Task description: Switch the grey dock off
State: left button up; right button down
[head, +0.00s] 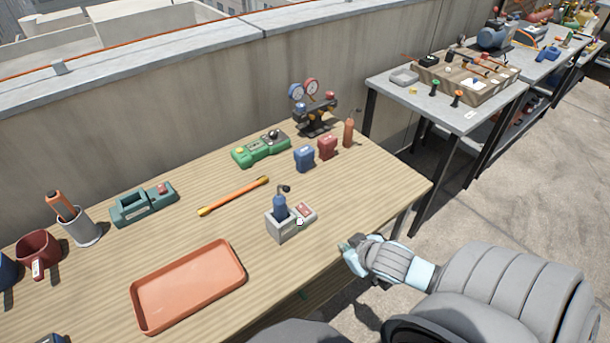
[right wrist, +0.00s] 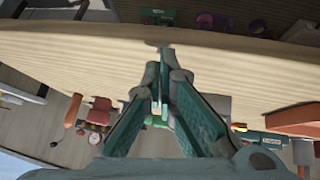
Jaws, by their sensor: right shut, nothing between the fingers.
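The grey dock (head: 283,231) stands on the wooden table, right of the middle in the head view. A blue device (head: 279,207) with a black top sits upright in its left part. A red switch (head: 305,210) shows on its right part; I cannot tell its position. A small white round mark lies on the dock's front edge. My right gripper (head: 351,250) is shut and empty, by the table's right front edge, to the right of the dock and apart from it. Its fingers (right wrist: 164,65) meet in the right wrist view, where I cannot make out the dock. My left gripper is not in view.
A green dock (head: 260,148) and a teal dock (head: 143,204) stand farther back. An orange-yellow bar (head: 234,196) lies behind the grey dock. An orange tray (head: 188,286) lies to its left. Blue (head: 304,158) and red (head: 327,147) blocks stand behind. Table between gripper and dock is clear.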

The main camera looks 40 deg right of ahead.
jog(key=w+r+t+y, duration=0.2)
jog(key=w+r+t, duration=0.1)
jog(key=w+r, duration=0.6)
notch_tip(320, 180, up, 4)
jog(key=shift+d+f+n+y, duration=0.1)
jog(key=shift+d+n+y, duration=0.1)
jog(key=shift+n+y, duration=0.1)
